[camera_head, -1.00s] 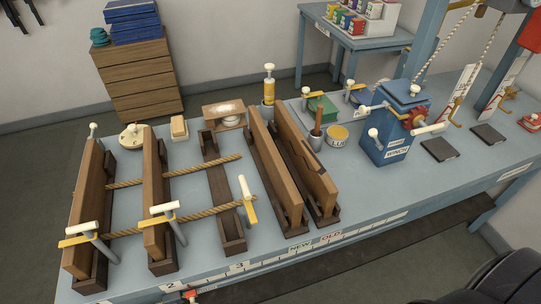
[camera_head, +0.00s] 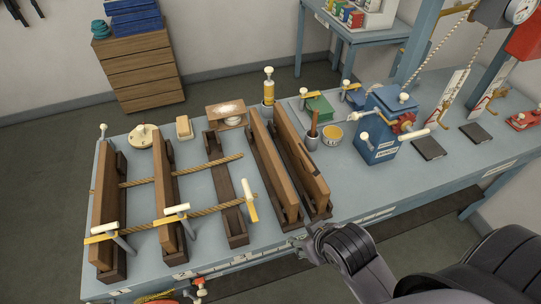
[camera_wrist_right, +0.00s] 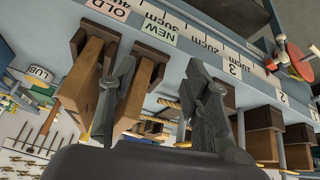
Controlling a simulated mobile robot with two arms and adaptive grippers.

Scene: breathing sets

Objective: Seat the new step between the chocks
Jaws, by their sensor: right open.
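The new step (camera_head: 271,165) is a long brown board on edge in a dark wooden holder, left of the old step (camera_head: 304,165). The NEW label (camera_wrist_right: 155,31) shows at its end in the right wrist view. The dark chocks (camera_head: 228,195) at place 3 stand without a board, with ropes crossing them. My right gripper (camera_head: 312,242) is at the table's front edge, by the near ends of the new and old steps. In the right wrist view its fingers (camera_wrist_right: 163,100) are apart, with the new step's end (camera_wrist_right: 142,82) showing between them, not gripped. My left gripper is out of view.
Two boards (camera_head: 106,205) (camera_head: 167,200) stand at the left, with ropes (camera_head: 205,210) and yellow-and-white T-handled tools (camera_head: 178,212) near them. A blue winch (camera_head: 380,125), a yellow tin (camera_head: 332,135) and a pot (camera_head: 311,140) stand to the right. The front right table strip is clear.

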